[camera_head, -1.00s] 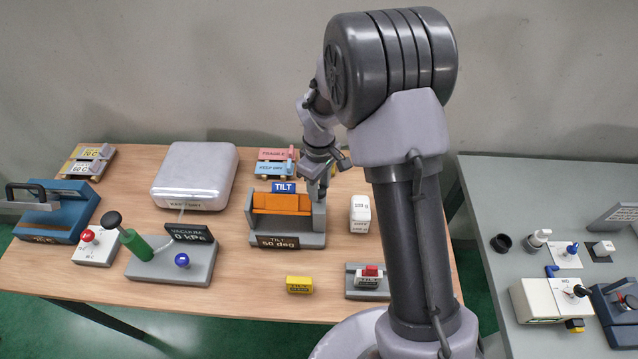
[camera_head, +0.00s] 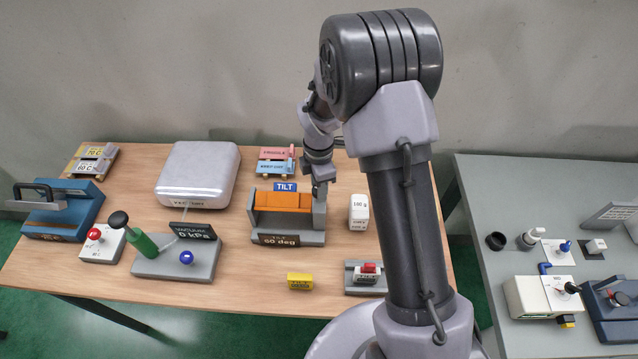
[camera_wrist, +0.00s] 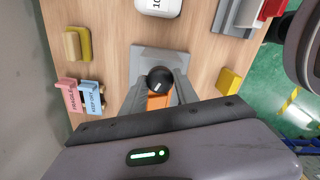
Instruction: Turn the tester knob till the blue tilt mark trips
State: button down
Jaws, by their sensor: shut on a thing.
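The tilt tester (camera_head: 318,238) stands on the wooden table, a grey stand with an orange cradle (camera_head: 283,203) and a blue TILT sign (camera_head: 285,187) behind it. Its front plate (camera_head: 280,240) reads TILT and a degree figure, apparently 60 deg. My gripper (camera_head: 320,188) is at the tester's right side. In the wrist view the fingers of my gripper (camera_wrist: 158,88) are shut on the round black knob (camera_wrist: 160,78). Part of the orange cradle (camera_wrist: 158,102) shows just below the knob. The knob is hidden in the head view.
A white weight (camera_head: 358,211) stands close to the tester's right. A yellow TILT block (camera_head: 300,281) and a grey stand with a red-topped piece (camera_head: 368,272) lie in front. A vacuum tester (camera_head: 205,262) is left. Pink and blue label blocks (camera_head: 276,160) lie behind.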

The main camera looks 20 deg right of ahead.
jog(key=n+p, duration=0.1)
jog(key=n, duration=0.5)
jog(key=shift+w+r+p, duration=0.1)
jog(key=shift+p, duration=0.2)
jog(key=shift+n, duration=0.4)
jog(key=c, duration=0.9)
grip_release()
jog(key=shift+c, duration=0.2)
notch_tip(320, 180, up, 17)
jog(key=p, duration=0.1)
jog(key=shift+r+p, duration=0.15)
jog(key=shift+p, duration=0.25)
